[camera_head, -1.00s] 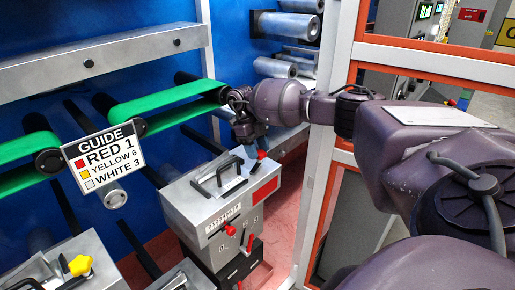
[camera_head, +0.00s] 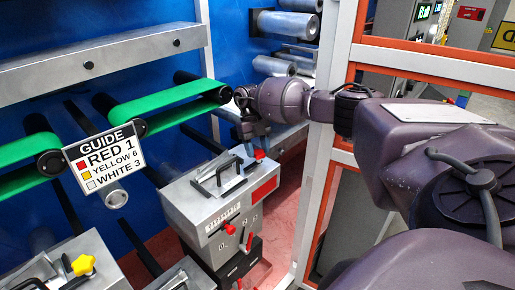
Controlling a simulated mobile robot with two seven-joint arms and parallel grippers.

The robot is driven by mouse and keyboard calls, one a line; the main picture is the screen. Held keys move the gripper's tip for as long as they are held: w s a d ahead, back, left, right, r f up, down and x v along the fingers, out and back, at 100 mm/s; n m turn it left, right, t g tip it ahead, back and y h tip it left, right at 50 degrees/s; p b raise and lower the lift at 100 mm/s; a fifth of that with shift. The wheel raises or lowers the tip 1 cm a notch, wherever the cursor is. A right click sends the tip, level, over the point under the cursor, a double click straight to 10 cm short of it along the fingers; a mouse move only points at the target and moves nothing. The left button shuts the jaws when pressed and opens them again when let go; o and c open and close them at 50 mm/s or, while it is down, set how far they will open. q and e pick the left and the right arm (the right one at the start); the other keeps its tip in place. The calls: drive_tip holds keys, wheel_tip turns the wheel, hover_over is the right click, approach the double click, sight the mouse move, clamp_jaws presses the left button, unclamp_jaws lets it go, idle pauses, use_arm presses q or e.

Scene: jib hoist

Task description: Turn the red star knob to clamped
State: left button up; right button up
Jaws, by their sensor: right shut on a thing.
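The red star knob (camera_head: 259,154) is on the top right rear of the grey box-shaped unit (camera_head: 185,206); only a small part of it shows. My right gripper (camera_head: 254,151) reaches down to it from above and is shut on it. The fingers hide much of the knob, so I cannot read its turn position. My left gripper is not in view.
A black handle (camera_head: 217,180) stands on the unit's top, left of my right gripper. A guide sign (camera_head: 103,160) and green belts (camera_head: 165,104) are to the left. A white-framed post (camera_head: 330,120) stands close right.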

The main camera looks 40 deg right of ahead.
drive_tip(key=shift+r, duration=0.1)
drive_tip(key=o, duration=0.9)
drive_tip(key=b+v, duration=0.1)
drive_tip(key=v, duration=0.9)
drive_tip(key=shift+w+r+b, duration=0.15)
drive_tip(key=shift+r+b, duration=0.25)
